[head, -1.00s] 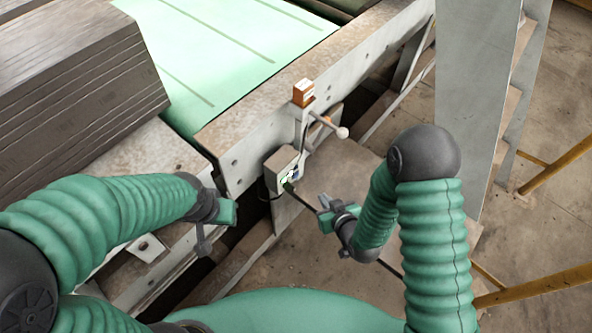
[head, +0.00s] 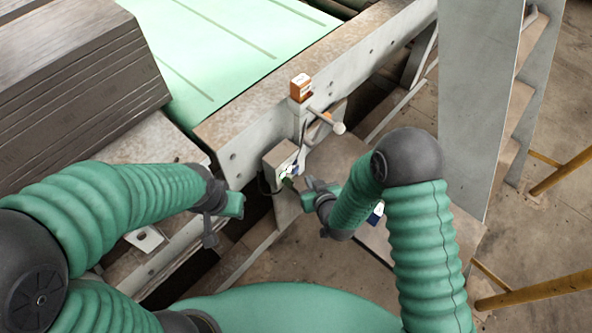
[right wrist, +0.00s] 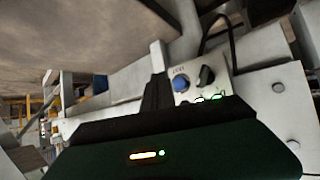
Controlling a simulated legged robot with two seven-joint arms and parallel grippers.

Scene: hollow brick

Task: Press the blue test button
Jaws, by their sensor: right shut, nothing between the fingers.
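The blue test button (right wrist: 181,84) is on a light grey control box in the right wrist view, left of a dark knob (right wrist: 206,76). Green-lit marks (right wrist: 208,98) sit below them. In the head view the control box (head: 280,158) is fixed to the side of the conveyor frame; the button is too small to make out there. My right gripper (head: 308,188) is shut and empty, close to the right of the box's face. A dark finger (right wrist: 155,96) shows just left of the button; contact cannot be told. My left gripper (head: 232,205) hangs left of the box, its jaws unclear.
An orange-topped device (head: 300,86) and a lever with a pale ball (head: 338,128) stand above the box. A grey post (head: 478,90) and yellow rails (head: 545,285) are at right.

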